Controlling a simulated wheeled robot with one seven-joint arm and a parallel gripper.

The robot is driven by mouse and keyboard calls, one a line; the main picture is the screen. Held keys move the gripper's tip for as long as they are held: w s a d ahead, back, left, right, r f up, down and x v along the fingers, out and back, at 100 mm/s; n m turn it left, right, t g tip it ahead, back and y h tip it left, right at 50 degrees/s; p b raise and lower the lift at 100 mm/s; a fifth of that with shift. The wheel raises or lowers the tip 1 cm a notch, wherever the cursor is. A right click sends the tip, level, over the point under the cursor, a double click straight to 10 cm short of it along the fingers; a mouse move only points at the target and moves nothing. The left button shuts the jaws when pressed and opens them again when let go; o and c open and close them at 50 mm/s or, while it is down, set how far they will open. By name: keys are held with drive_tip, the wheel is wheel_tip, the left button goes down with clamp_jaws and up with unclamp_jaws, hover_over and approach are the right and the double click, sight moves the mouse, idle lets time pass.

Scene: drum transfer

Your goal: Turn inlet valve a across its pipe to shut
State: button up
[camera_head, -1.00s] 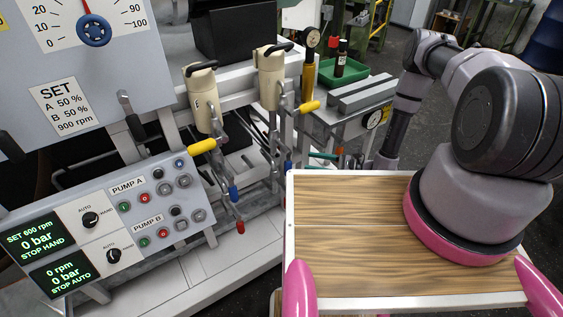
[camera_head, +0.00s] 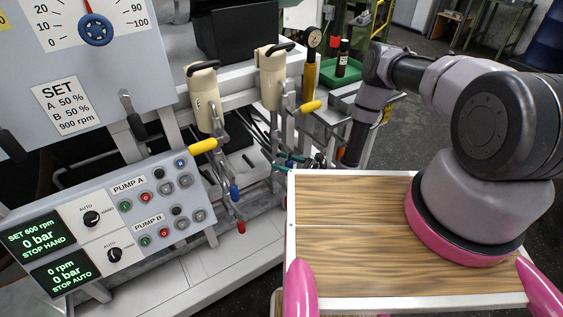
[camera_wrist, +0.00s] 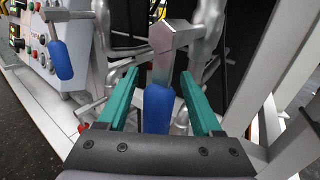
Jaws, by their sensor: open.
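In the wrist view my gripper (camera_wrist: 160,75) has its two teal fingers apart, on either side of a blue lever handle (camera_wrist: 158,108). The handle hangs down from a metal valve stem and there is a gap to each finger. A second blue handle (camera_wrist: 61,60) hangs at the left, and in the head view a blue handle (camera_head: 234,193) shows below the left pump's yellow lever (camera_head: 203,146). No label tells which valve is inlet valve a. In the head view my gripper (camera_head: 287,161) shows small by the right pipe, partly hidden behind the wooden-topped board.
A yellow lever (camera_head: 310,106) and a red handle (camera_head: 240,227) stick out from the pipework. The pump control panel (camera_head: 120,220) stands at the left. Pale frame posts (camera_wrist: 245,75) rise close to the right of my gripper. The wooden top (camera_head: 350,230) is bare before my arm base.

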drive_tip(key=shift+w+a, duration=0.15)
drive_tip(key=shift+a, duration=0.15)
clamp_jaws()
idle(1.3)
